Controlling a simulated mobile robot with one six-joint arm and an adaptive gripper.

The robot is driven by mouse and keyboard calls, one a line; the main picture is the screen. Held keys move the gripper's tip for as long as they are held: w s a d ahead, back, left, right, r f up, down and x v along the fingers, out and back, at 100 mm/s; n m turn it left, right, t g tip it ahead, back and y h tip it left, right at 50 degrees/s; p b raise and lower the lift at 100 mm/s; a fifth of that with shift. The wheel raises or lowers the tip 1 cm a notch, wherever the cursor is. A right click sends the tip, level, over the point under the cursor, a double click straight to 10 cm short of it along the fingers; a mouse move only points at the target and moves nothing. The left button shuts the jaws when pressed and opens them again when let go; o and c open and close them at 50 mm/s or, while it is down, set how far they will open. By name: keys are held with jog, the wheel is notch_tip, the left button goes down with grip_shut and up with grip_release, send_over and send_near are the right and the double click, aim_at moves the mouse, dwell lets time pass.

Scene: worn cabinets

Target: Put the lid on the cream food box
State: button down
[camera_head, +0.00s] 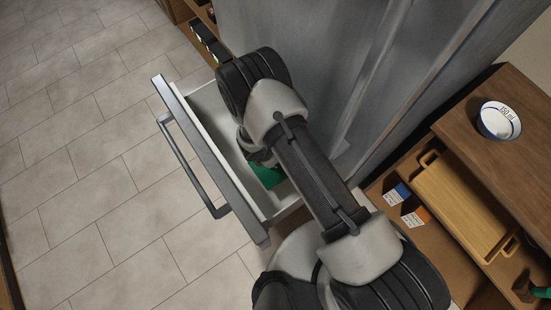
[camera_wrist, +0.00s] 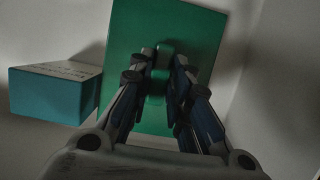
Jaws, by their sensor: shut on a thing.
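A flat green lid (camera_wrist: 190,30) with a small green knob shows in the wrist view, inside the open drawer. My gripper (camera_wrist: 160,72) is shut on the lid's knob, with a finger on each side of it. I cannot tell whether the lid rests on the drawer floor or is slightly raised. In the head view only a patch of the lid (camera_head: 267,175) shows, and my arm hides the gripper and much of the drawer. I cannot make out a cream food box in either view.
The drawer (camera_head: 265,211) is pulled out, with a bar handle (camera_head: 190,165). A teal box (camera_wrist: 48,95) with a pale top sits left of the lid. At right, a wooden counter holds a white bowl (camera_head: 499,121). A wooden tray (camera_head: 468,205) sits on the shelf below.

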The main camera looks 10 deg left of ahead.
jog(key=shift+f, duration=0.8)
jog(key=c, duration=1.4)
grip_release()
jog(key=v, duration=1.2)
